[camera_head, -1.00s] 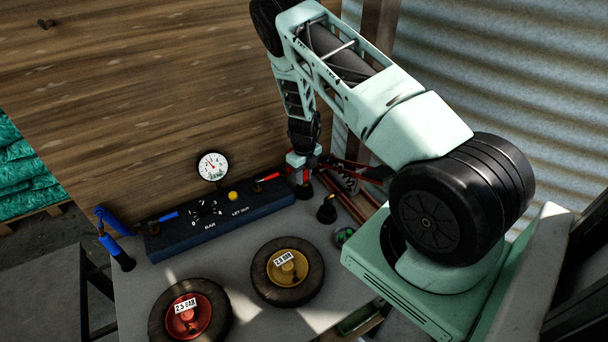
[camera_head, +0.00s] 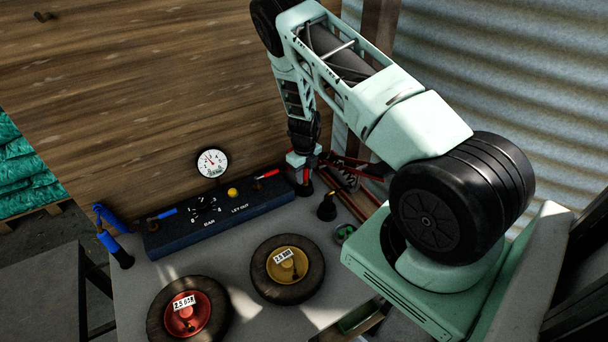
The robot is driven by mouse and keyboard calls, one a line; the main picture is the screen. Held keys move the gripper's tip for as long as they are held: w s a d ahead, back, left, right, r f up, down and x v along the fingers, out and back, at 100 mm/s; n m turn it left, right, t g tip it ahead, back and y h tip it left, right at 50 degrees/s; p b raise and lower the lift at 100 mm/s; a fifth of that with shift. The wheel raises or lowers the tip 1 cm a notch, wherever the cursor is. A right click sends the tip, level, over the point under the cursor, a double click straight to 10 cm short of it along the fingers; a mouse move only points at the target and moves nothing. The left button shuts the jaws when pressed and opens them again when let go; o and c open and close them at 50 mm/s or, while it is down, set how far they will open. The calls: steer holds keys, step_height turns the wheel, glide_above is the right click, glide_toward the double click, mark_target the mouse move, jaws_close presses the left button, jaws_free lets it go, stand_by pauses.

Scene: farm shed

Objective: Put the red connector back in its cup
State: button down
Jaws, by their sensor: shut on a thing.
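My gripper (camera_head: 305,172) is at the back right corner of the table, pointing down. It is shut, with red showing at its jaws, which I take to be the red connector; the connector is mostly hidden and too small to make out. A small dark cup (camera_head: 304,189) stands just below the jaws. I cannot tell whether the connector is inside it or just above it. A second black cup-like thing (camera_head: 327,209) stands in front and to the right, with a small yellowish top.
A dark blue panel (camera_head: 218,218) with a gauge (camera_head: 212,162) and a red lever lies left of my gripper. Two wheels, red-hubbed (camera_head: 160,308) and yellow-hubbed (camera_head: 258,272), lie in front. Red hoses and a coil lie right of my gripper.

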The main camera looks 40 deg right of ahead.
steer(key=shift+f+b, duration=0.5)
steer(key=shift+f, duration=0.1)
steer(key=shift+s+a+f, duration=0.1)
steer(key=shift+s+f, duration=0.1)
steer(key=shift+f, duration=0.15)
stand_by(0.6)
steer(key=c, duration=1.3)
jaws_free()
steer(key=shift+b, duration=0.3)
steer(key=shift+c, duration=0.9)
steer(key=shift+w+r+p, duration=0.1)
steer(key=shift+r+p, duration=0.3)
steer(key=shift+p, duration=0.05)
steer(key=o, duration=0.4)
steer(key=shift+r, duration=0.3)
steer(key=shift+c, duration=0.2)
steer(key=shift+r+p, duration=2.55)
steer(key=shift+r, duration=0.9)
